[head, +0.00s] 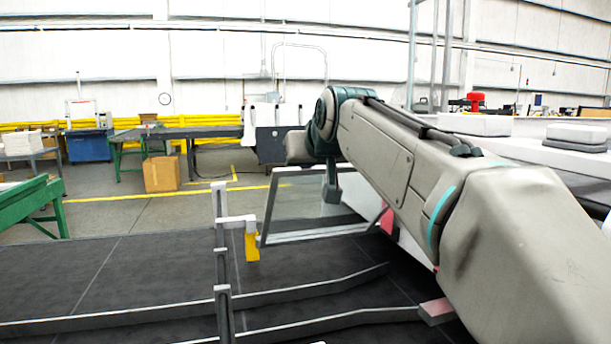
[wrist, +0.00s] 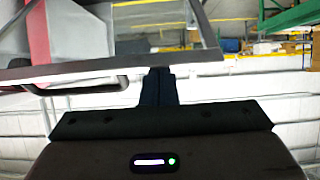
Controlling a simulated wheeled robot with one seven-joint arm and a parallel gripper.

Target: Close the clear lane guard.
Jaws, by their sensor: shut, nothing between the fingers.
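The clear lane guard (head: 300,212) is a see-through panel in a grey frame. It stands raised and tilted at the far right of the dark machine bed in the head view. Its grey frame bar (wrist: 95,72) crosses the wrist view, with a dark curved handle-like bar (wrist: 75,91) beside it. My gripper (head: 331,197) points down in front of the panel's upper right part. In the wrist view my gripper (wrist: 158,75) is shut and empty, its tips at the frame bar. I cannot tell whether they touch it.
Low metal rails (head: 290,290) run along the dark bed (head: 110,270). An upright grey post (head: 221,260) with a yellow-tipped bracket (head: 252,246) stands left of the guard. A white machine body with grey pads (head: 475,124) lies to the right. Open floor lies behind the bed.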

